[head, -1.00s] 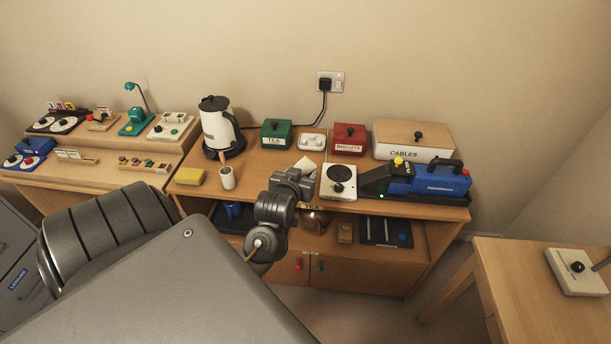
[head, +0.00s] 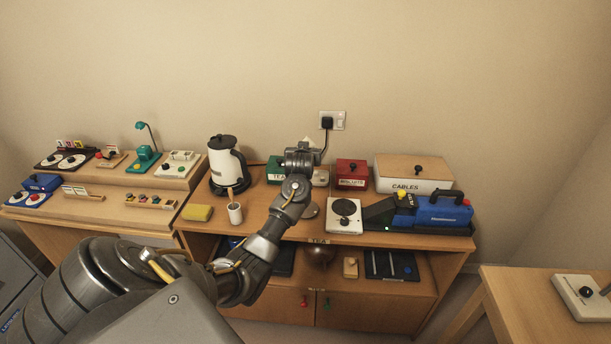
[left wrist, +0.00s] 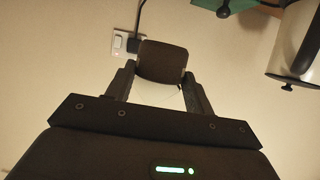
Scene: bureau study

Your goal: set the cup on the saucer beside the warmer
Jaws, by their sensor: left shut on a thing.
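My left gripper (head: 303,148) is raised above the back of the bureau top, in front of the green tea box. In the left wrist view, the gripper (left wrist: 161,84) is shut on the cup (left wrist: 163,60), whose visible part is dark brown and rounded. In the head view the cup is mostly hidden by the gripper; a small pale patch shows above it. The warmer is white with a black round plate. My right gripper is not in view.
A white kettle (head: 225,166), a pot with a stick (head: 235,213) and a yellow sponge (head: 198,212) stand to the left. The green tea box (head: 274,171), red biscuits box (head: 351,176) and cables box (head: 413,174) line the back. A blue machine (head: 441,209) stands right of the warmer.

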